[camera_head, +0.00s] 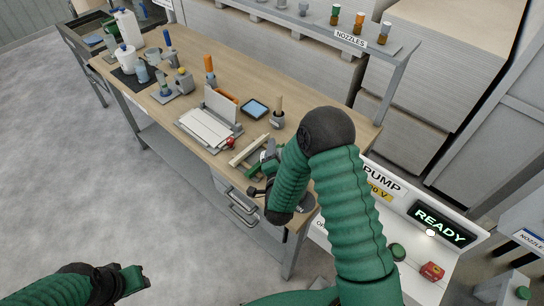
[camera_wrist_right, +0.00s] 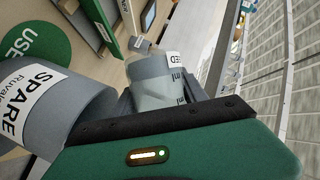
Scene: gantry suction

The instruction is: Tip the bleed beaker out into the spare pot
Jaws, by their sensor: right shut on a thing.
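The bleed beaker (camera_wrist_right: 153,80) is a pale translucent vessel with "ml" marks and a white label ending in "ED". My right gripper (camera_wrist_right: 158,108) is shut on it in the right wrist view. The spare pot (camera_wrist_right: 62,108), a grey cylinder labelled SPARE, is just left of the beaker there. I cannot tell whether they touch, or how far the beaker is tilted. In the head view my right gripper (camera_head: 262,188) is over the bench's front edge, and my arm hides much of this area. My left gripper (camera_head: 138,280) is low over the floor, away from the bench; its jaw opening is unclear.
The wooden bench (camera_head: 200,85) carries a grey tray with white strips (camera_head: 205,128), a tablet (camera_head: 254,108) and bottles at the far left. A green disc marked USE (camera_wrist_right: 30,45) lies by the spare pot. A white pump panel (camera_head: 405,225) reading READY stands right.

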